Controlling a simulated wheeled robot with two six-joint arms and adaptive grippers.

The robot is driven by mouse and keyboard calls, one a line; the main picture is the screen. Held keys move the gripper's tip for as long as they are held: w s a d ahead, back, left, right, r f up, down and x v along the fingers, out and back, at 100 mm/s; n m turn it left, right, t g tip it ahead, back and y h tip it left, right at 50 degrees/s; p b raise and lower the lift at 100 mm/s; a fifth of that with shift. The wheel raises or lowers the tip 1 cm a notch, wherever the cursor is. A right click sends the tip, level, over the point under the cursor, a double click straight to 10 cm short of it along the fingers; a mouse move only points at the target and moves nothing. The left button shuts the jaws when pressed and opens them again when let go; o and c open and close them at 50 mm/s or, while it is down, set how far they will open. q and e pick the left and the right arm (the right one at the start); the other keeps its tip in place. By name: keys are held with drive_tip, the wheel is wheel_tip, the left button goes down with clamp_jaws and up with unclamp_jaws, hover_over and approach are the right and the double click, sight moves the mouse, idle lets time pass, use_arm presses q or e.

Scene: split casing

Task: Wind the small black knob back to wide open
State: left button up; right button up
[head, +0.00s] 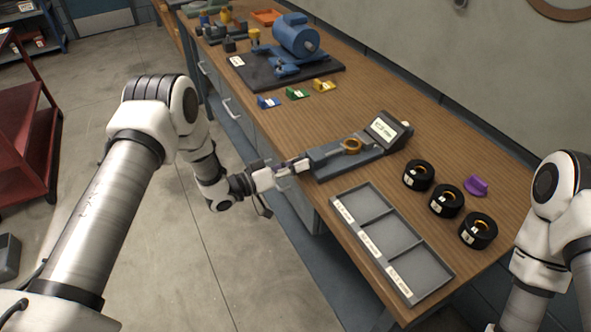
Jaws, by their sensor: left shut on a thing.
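A long grey measuring device (330,161) lies near the table's front edge, with a tilted display box (384,131) at its far right end. A brass ring (351,145) sits in the device, towards the display. My left gripper (287,171) is at the device's near left end, shut on the small black knob there. The fingers hide the knob, so its turn cannot be seen. My right gripper is out of view; only part of that arm shows at the right edge.
A grey three-compartment tray (415,262) lies in front of the device, its compartments empty. Several black rings (447,201) and a purple piece (476,186) stand to the right. A blue machine (295,38) on a black mat (262,81) and small coloured blocks (297,93) are farther back.

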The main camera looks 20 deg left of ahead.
use_arm(q)
drive_tip(key=n+b, duration=0.1)
drive_tip(key=n, duration=0.2)
drive_tip(key=shift+n, duration=0.3)
drive_tip(key=n+b, duration=0.1)
drive_tip(key=n, duration=0.2)
drive_tip(key=shift+n, duration=0.3)
drive_tip(key=n+b, duration=0.1)
drive_tip(key=n, duration=0.3)
drive_tip(key=shift+n, duration=2.3)
drive_tip(key=shift+b, duration=0.3)
drive_tip(key=o, duration=1.2)
drive_tip(key=shift+a, duration=0.1)
drive_tip(key=shift+c, duration=0.2)
